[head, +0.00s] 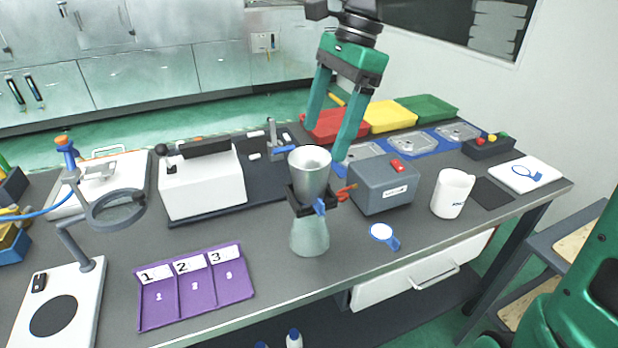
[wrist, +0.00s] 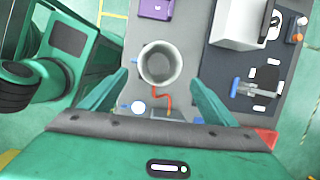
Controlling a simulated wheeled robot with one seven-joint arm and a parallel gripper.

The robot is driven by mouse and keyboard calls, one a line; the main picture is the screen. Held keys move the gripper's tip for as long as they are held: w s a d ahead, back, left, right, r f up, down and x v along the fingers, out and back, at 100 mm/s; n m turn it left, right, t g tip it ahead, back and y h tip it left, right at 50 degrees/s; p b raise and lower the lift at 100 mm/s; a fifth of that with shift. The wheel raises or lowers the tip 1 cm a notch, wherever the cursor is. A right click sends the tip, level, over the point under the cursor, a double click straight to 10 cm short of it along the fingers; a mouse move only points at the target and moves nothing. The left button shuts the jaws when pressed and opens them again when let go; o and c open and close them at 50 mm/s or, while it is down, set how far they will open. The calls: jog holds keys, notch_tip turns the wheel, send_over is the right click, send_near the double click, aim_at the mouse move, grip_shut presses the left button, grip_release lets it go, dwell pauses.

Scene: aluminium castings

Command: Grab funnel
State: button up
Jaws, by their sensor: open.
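The funnel (head: 310,172) looks like a grey metallic cup with an open top. It sits upright in a black clamp (head: 301,202) above a pale, flared lower part (head: 310,236) near the front of the bench. My gripper (head: 325,138) is open and empty, pointing down above and slightly behind the funnel in the head view. In the wrist view the funnel (wrist: 160,64) shows as a round opening, seen from above. It lies between and just beyond the tips of my gripper (wrist: 160,77). No contact is visible.
A grey box with a red button (head: 384,186) and a white mug (head: 452,193) stand to the right. A purple numbered tray (head: 195,285) lies front left, and a white machine (head: 202,183) stands behind it. Red, yellow and green trays line the back right.

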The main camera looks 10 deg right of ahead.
aim_at(304, 176)
jog(key=x, duration=0.3)
jog(key=a+x, duration=0.1)
jog(key=x, duration=0.6)
jog(key=shift+s+a, duration=0.2)
jog(key=shift+s, duration=0.1)
jog(key=c, duration=1.2)
